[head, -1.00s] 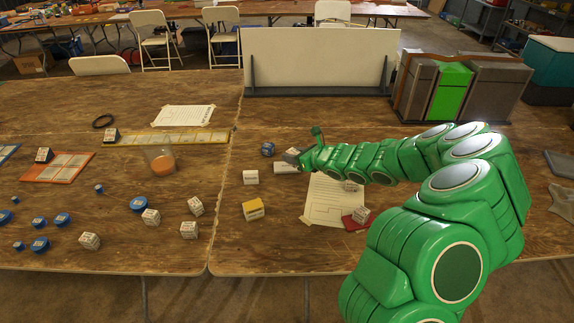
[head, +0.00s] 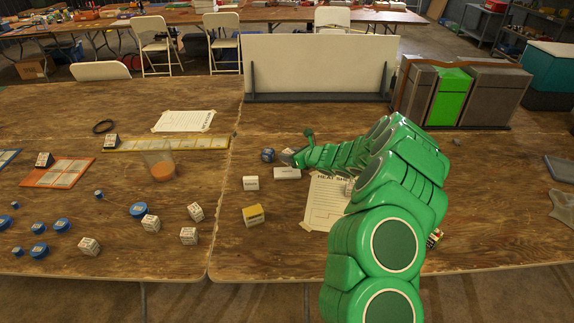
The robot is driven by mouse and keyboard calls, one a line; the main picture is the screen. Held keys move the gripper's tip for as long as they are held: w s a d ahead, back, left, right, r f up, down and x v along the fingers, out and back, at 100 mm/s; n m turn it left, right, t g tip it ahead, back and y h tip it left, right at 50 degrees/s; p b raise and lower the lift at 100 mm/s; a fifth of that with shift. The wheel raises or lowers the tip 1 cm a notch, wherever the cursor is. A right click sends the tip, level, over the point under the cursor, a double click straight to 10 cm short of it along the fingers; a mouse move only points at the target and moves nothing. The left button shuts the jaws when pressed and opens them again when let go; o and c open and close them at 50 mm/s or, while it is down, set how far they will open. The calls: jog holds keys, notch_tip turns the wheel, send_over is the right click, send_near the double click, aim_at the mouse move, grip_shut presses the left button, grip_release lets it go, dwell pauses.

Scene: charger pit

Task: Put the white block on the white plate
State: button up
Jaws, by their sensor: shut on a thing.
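My gripper (head: 295,158) is at the end of the green arm, low over the right table. It is shut on a small greyish block (head: 287,156), partly hidden by the fingers. A white block (head: 251,183) with dark lettering sits on the table to the left and nearer. A low, flat white piece (head: 287,173) with lettering lies just below the gripper in the picture; it may be the white plate, but I cannot tell for sure. Whether the held block touches anything is too small to tell.
A blue block (head: 267,155) is just left of the gripper. A yellow block (head: 253,215) and a printed sheet (head: 323,205) lie nearer. A white panel (head: 320,62) and bins (head: 448,95) stand behind.

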send_over(287, 171)
jog(key=shift+s+f, duration=0.15)
jog(key=shift+f, duration=3.9)
jog(key=o, duration=1.1)
jog(key=shift+c, duration=0.2)
jog(key=shift+s+d+r, duration=0.25)
jog(key=shift+d+r, duration=0.1)
jog(key=shift+d, duration=0.05)
jog(key=v, duration=1.1)
jog(key=shift+f, duration=0.2)
jog(key=shift+s+a+r, duration=0.1)
